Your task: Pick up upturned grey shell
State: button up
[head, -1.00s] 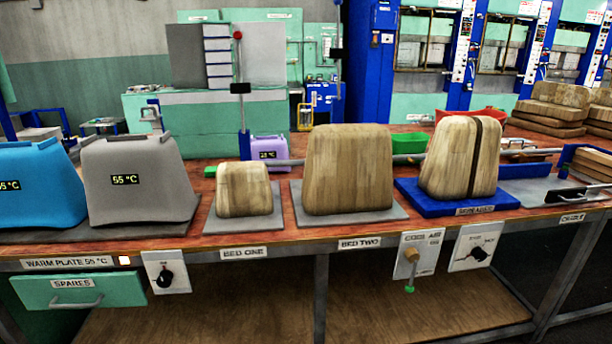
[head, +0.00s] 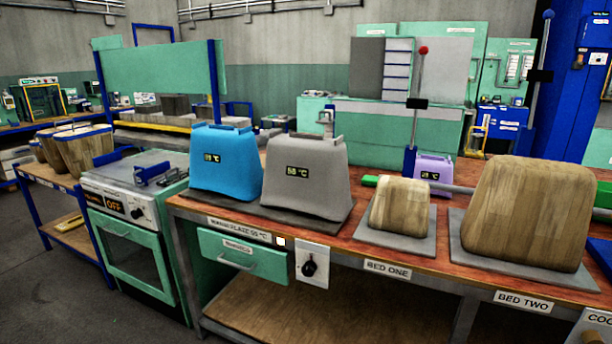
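The grey shell (head: 305,176) stands upside down, wide rim down, on the dark warm plate (head: 322,226) at the left end of the bench. Its small display appears to read 55 °C, and it has a raised edge along its top. A blue shell (head: 224,163) of similar shape stands close on its left on the same plate. A smaller purple shell (head: 434,172) sits further back, behind the bed one block. My gripper is not in view.
Wooden blocks stand on bed one (head: 400,207) and bed two (head: 527,212), right of the grey shell. A green oven (head: 135,245) adjoins the bench's left end. A post with a red knob (head: 423,50) rises behind bed one. Floor at the lower left is clear.

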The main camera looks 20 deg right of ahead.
aim_at(307, 173)
jog(key=i+j+z, duration=0.1)
jog(key=z, duration=0.25)
jog(key=j+z, duration=0.15)
jog(key=z, duration=0.25)
jog(key=i+j+z, duration=0.2)
jog(key=j, duration=0.35)
jog(key=i+j+z, duration=0.1)
jog(key=j+z, duration=0.15)
jog(key=j, duration=0.3)
jog(key=j+z, duration=0.2)
jog(key=j, duration=0.4)
jog(key=i+j, duration=0.1)
jog(key=j, duration=1.3)
jog(key=i+j+z, duration=0.1)
jog(key=j, duration=0.6)
